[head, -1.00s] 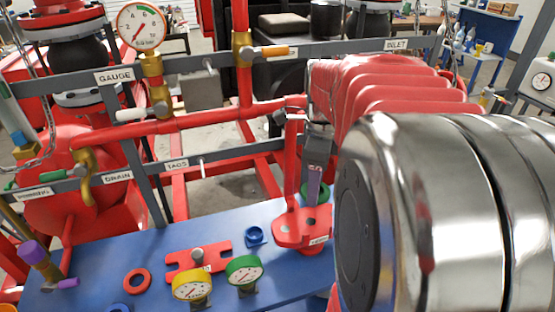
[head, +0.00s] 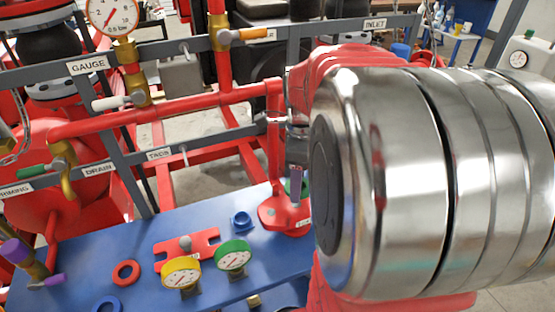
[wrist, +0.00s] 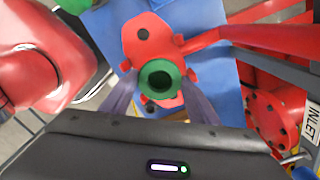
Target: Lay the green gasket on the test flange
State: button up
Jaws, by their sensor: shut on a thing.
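The green gasket (wrist: 161,80) is a thick ring with a dark centre hole. It sits between the two grey-purple fingers of my gripper (wrist: 159,100), which is shut on it. In the head view the gasket (head: 304,187) is partly hidden by a finger of my gripper (head: 296,182). The test flange (wrist: 150,38), a red plate, lies below the gasket in the wrist view, with dark holes showing. The flange also shows in the head view (head: 283,216). I cannot tell whether gasket and flange touch.
The blue bench (head: 135,240) holds a red ring (head: 126,272), a blue ring (head: 107,305), a blue fitting (head: 242,221), a yellow gauge (head: 182,272) and a green gauge (head: 233,256). A red upright pipe (head: 274,140) stands close behind the flange. Grey labelled rails run behind.

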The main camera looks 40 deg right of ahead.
jog(key=shift+f, duration=0.6)
jog(key=shift+f, duration=2.15)
dwell(1.8)
jog(key=o, duration=1.1)
notch_tip(320, 180, up, 14)
jog(key=shift+f, duration=0.15)
dwell(0.6)
